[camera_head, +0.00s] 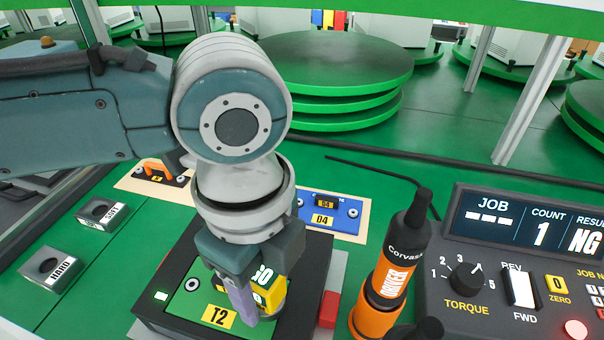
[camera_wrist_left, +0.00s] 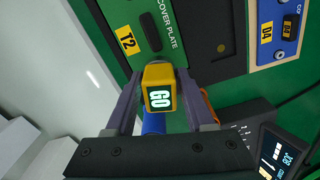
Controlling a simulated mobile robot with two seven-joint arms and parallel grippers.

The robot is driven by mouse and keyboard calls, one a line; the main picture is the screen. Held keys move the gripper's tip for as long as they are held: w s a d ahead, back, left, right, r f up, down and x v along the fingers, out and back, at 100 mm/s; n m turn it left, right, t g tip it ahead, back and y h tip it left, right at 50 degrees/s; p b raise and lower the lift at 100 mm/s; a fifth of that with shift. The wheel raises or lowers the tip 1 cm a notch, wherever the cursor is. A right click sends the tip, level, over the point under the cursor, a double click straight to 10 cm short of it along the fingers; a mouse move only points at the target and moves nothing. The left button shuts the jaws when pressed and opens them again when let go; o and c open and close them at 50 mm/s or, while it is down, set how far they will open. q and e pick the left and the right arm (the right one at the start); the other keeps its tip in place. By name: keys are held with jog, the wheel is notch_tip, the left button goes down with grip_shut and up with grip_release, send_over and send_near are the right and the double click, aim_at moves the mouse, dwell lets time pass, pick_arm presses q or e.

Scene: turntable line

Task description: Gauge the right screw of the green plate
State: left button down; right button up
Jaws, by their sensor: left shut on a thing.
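My left gripper (camera_head: 256,298) is shut on a yellow gauge (camera_head: 270,294) with a screen reading GO. The gauge also shows between the fingers in the left wrist view (camera_wrist_left: 158,88). The green plate (camera_head: 188,306), labelled T2, lies in a dark fixture (camera_head: 160,322). It also shows in the left wrist view (camera_wrist_left: 122,12) with the words COVER PLATE. The gripper and gauge are over the plate's right end. A screw (camera_head: 192,285) shows at its left end. The right screw is hidden behind the gauge and gripper, so contact cannot be told. My right gripper is not in view.
An orange driver (camera_head: 388,275) stands right of the fixture. The control box (camera_head: 500,285) shows COUNT 1 and NG. A blue plate (camera_head: 345,226), labelled D4, lies behind. Blocks labelled SORT (camera_head: 103,213) and HARD (camera_head: 50,268) stand at left. A red block (camera_head: 328,310) is beside the fixture.

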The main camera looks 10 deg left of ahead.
aim_at(261, 274)
pick_arm(q)
jog(key=shift+f, duration=0.35)
dwell(0.5)
jog(key=shift+f, duration=0.15)
dwell(0.5)
jog(key=shift+c, duration=0.9)
grip_release()
notch_tip(261, 274, up, 10)
jog(key=shift+f+p, duration=0.1)
jog(key=shift+p, duration=1.1)
